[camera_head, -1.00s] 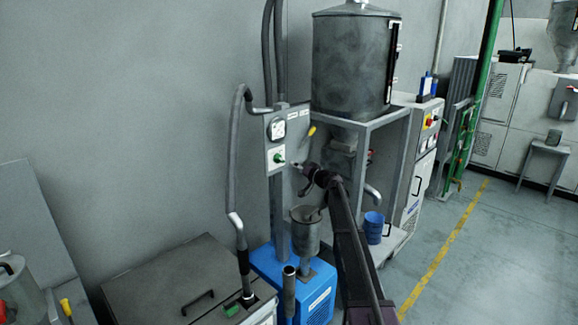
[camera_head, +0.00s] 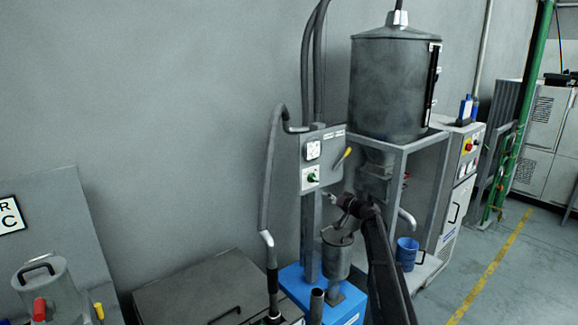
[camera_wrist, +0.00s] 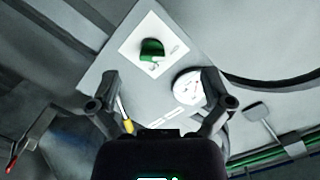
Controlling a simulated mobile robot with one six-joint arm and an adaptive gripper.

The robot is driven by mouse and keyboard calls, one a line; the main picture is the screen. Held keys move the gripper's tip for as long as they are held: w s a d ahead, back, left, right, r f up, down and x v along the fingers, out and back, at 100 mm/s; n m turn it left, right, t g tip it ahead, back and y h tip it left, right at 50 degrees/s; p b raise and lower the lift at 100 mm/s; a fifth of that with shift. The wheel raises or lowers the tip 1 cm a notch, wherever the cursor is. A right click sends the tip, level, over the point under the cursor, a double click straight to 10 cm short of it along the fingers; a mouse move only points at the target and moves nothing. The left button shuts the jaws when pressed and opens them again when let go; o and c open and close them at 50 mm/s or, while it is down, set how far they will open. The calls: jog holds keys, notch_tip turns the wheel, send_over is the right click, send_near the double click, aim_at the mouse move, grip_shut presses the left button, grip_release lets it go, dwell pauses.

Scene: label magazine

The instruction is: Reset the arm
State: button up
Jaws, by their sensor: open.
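My arm (camera_head: 385,265) reaches up from the bottom of the head view. My gripper (camera_head: 332,199) is at its end, just below and right of the green knob (camera_head: 312,177) on a grey control panel (camera_head: 322,140). In the wrist view my gripper (camera_wrist: 160,85) is open, with its two fingers spread and nothing between them. The green knob on its white plate (camera_wrist: 152,48) shows beyond the fingers, apart from them. A round white gauge (camera_wrist: 190,86) is by the right finger, and a yellow-handled lever (camera_wrist: 126,118) by the left one.
A metal cup-shaped vessel (camera_head: 337,255) stands close below my gripper on a blue base unit (camera_head: 298,283). A grey frame (camera_head: 400,146) carries a large drum (camera_head: 392,88) behind my arm. A blue bucket (camera_head: 407,252) is to the right. Open floor (camera_head: 505,275) lies further right.

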jog(key=s+a+f+n+g+h, duration=0.1)
jog(key=s+a+f+g, duration=0.25)
jog(key=s, duration=0.45)
jog(key=s+a+f+n+g+h, duration=0.15)
jog(key=s+f, duration=0.25)
jog(key=s, duration=0.4)
jog(key=s+a+f+g+h, duration=0.1)
jog(key=s+a+f+g, duration=0.25)
jog(key=s, duration=0.55)
jog(key=s+d+f+g+h, duration=0.1)
jog(key=s+f+h, duration=0.1)
jog(key=s, duration=0.6)
jog(key=s+d+f+m+g+h, duration=0.1)
jog(key=s+d+f+g+h, duration=0.1)
jog(key=s, duration=0.6)
jog(key=s+d+f+m+g+h, duration=0.1)
jog(key=s+d+f+h, duration=0.1)
jog(key=s, duration=0.6)
jog(key=shift+h, duration=0.75)
